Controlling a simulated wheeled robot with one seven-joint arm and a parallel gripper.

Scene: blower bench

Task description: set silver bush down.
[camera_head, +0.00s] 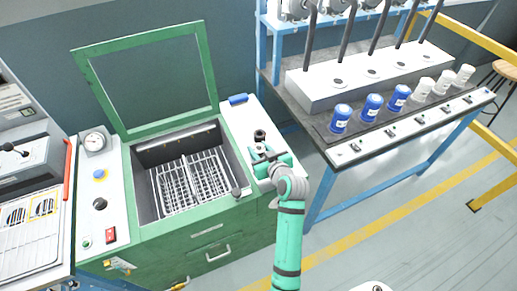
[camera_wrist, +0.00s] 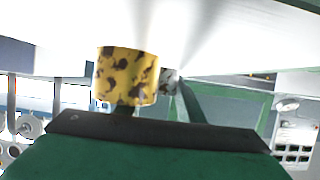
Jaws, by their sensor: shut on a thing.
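My gripper (camera_head: 268,158) is low over the white panel at the right of the green-framed machine. In the wrist view, a small grey-white mottled piece, the silver bush (camera_wrist: 169,80), shows between the finger ends, partly hidden. My gripper is shut on it. A larger yellow cylinder with dark spots (camera_wrist: 127,75) stands in front of the left finger and covers its tip. Whether the bush touches the panel cannot be told. The held bush is not clear in the head view.
A dark round piece (camera_head: 260,136) stands on the white panel (camera_head: 238,122) just beyond my gripper. A blue cylinder (camera_head: 238,99) lies farther back. The machine's green lid (camera_head: 205,75) is raised over a basket of wire racks (camera_head: 192,180). A bench with blue and white containers (camera_head: 371,107) is at the right.

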